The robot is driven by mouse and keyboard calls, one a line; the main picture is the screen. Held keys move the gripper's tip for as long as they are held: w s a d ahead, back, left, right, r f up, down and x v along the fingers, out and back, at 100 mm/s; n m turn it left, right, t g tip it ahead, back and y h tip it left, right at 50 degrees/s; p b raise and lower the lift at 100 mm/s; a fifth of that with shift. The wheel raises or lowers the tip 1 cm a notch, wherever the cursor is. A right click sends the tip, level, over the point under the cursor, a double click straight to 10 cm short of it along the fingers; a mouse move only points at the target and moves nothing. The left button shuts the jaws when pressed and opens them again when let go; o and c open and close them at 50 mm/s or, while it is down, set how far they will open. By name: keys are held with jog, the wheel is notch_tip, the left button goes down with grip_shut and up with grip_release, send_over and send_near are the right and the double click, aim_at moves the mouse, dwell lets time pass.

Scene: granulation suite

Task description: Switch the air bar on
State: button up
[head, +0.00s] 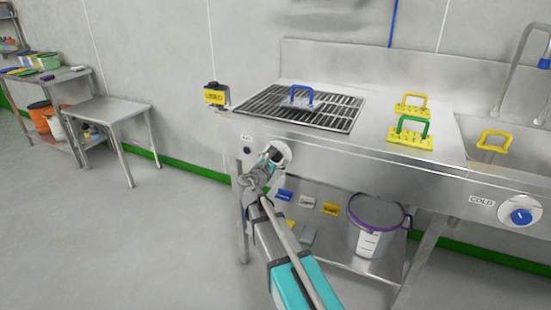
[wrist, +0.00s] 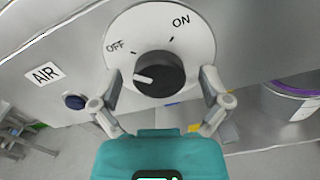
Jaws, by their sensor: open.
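The air bar control is a black rotary knob (wrist: 158,74) on a white round dial (wrist: 196,42) marked OFF and ON, set in the steel front panel beside an AIR label (wrist: 42,74). In the head view my gripper (head: 272,155) is at the dial (head: 283,152), and the arm hides most of the knob.
A dark blue button (wrist: 74,101) sits below the AIR label. Above the panel is a grate (head: 300,112) with a blue-handled tool (head: 302,92). A bucket with a purple rim (head: 372,235) stands on the lower shelf. A blue COLD knob (head: 521,216) is at right.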

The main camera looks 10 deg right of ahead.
jog(key=c, duration=1.1)
jog(key=shift+c, duration=0.2)
jog(key=shift+m, duration=0.5)
jog(key=m, duration=0.3)
jog(key=shift+m, duration=0.3)
jog(key=m, duration=1.3)
jog(key=shift+m, duration=0.3)
